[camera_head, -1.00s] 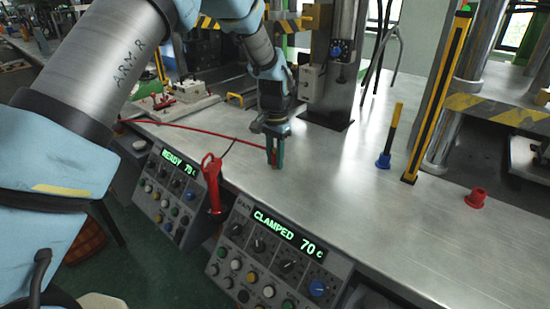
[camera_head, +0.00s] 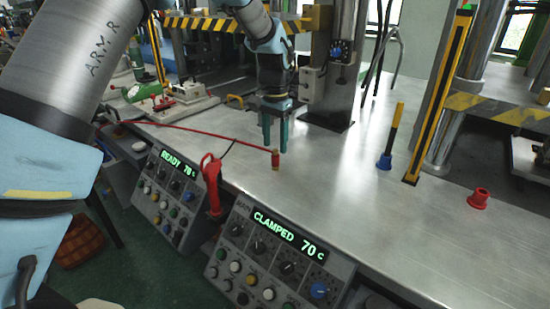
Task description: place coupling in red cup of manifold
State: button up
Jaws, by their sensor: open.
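A small red and brass-coloured piece, which looks like the coupling (camera_head: 275,160), stands upright on the metal bench at the end of a thin red hose (camera_head: 190,131). My gripper (camera_head: 275,149) is open just above it, with its two green fingers apart and pointing down. Nothing shows between the fingers. A red cup (camera_head: 478,198) stands at the right on the bench, well apart from my gripper. A blue cup (camera_head: 384,161) behind it holds a yellow and black rod. I cannot tell whether these cups belong to the manifold.
The bench (camera_head: 350,215) is clear between the coupling and the red cup. A yellow and black post (camera_head: 440,95) rises behind that cup. A dark base and metal column (camera_head: 341,70) stand behind my gripper. A red handle (camera_head: 211,185) sits at the front edge between control panels.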

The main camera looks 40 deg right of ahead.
aim_at(275, 150)
notch_tip(275, 150, up, 6)
jog(key=shift+b, duration=0.4)
